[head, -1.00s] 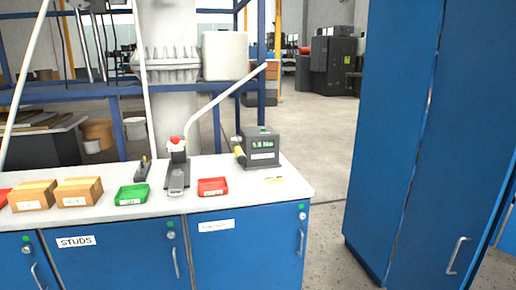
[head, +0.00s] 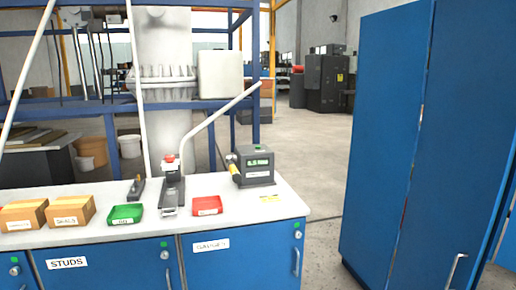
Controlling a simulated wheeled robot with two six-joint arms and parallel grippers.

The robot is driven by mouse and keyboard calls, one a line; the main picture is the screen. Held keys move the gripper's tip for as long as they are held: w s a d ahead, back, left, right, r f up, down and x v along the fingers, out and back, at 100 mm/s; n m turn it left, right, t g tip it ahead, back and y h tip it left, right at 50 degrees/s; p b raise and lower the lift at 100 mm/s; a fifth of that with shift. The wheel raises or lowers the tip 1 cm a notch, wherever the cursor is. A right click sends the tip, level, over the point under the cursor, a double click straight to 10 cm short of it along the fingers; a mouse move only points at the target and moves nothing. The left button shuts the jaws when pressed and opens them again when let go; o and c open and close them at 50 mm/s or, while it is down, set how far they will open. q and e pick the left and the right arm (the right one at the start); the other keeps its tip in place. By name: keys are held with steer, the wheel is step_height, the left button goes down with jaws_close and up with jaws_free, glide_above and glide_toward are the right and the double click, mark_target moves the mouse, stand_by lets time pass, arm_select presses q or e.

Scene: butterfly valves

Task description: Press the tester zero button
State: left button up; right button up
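The tester (head: 256,169) is a dark grey box on the white workbench, near its right end, in the head view. Its front has a lit green readout (head: 258,162) whose small digits I cannot read surely, and a pale label below. A zero button cannot be made out clearly at this size. A yellow-ended tool (head: 234,166) sits against the tester's left side. Neither of my grippers is in view.
The workbench (head: 236,212) also bears a red tray (head: 207,206), a green tray (head: 125,214), a press-like device (head: 172,188) and cardboard boxes (head: 70,211). A tall blue cabinet (head: 385,140) stands right. Open floor (head: 318,160) lies between bench and cabinet.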

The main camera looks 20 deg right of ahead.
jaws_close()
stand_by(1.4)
